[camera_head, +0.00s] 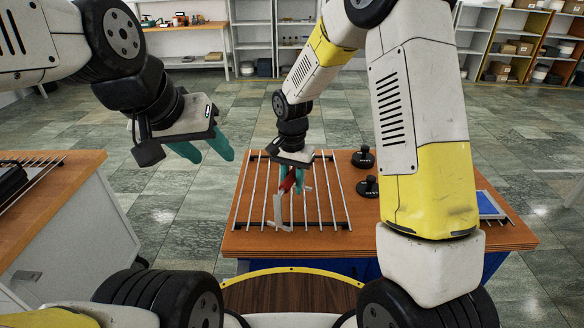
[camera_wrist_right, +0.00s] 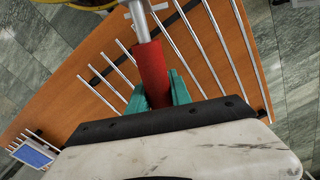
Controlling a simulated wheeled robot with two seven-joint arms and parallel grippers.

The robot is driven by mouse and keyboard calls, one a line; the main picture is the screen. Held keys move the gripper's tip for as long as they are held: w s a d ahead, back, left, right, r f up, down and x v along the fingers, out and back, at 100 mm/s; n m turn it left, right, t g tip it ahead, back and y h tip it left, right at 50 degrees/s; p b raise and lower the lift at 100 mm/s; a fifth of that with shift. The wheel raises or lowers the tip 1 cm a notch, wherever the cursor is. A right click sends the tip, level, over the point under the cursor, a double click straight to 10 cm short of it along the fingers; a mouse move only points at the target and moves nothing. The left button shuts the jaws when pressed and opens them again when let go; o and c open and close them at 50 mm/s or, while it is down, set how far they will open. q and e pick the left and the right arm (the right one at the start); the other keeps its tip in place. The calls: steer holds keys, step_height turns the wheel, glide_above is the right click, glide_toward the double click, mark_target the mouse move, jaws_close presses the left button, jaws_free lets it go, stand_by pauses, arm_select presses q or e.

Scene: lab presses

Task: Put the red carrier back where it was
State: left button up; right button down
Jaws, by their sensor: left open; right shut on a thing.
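The red carrier (camera_head: 287,183) has a red handle and a grey metal lower part. My right gripper (camera_head: 299,184) is shut on its red handle, above the rack of metal rods (camera_head: 333,200) on the wooden table. In the right wrist view the red handle (camera_wrist_right: 151,72) stands between the teal fingers, and a grey metal end shows beyond it. I cannot tell whether the carrier touches the rods. My left gripper (camera_head: 208,151) is open and empty, in the air left of the table.
Two black knobbed pieces (camera_head: 363,158) (camera_head: 368,187) stand right of the rack on the wooden table (camera_head: 420,240). A blue panel (camera_head: 488,203) lies on rods at its right end. Another table (camera_head: 75,190) with rods is at the left. Floor lies between the tables.

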mark_target(292, 173)
steer(key=shift+f, duration=0.6)
stand_by(0.5)
steer(key=c, duration=1.1)
jaws_free()
step_height(292, 173, up, 7)
steer(key=shift+r, duration=0.15)
steer(key=s+d+r+n+t+y, duration=0.1)
steer(key=s+d+r+n+t, duration=0.1)
steer(key=s+d+r, duration=0.5)
steer(key=s+d+r+n+t+y, duration=0.1)
steer(key=s+d+r+n+t, duration=0.2)
steer(key=s+d+r, duration=0.3)
steer(key=s+r+t, duration=0.1)
steer(key=s+r, duration=0.4)
steer(key=s, duration=0.2)
steer(key=shift+d, duration=0.4)
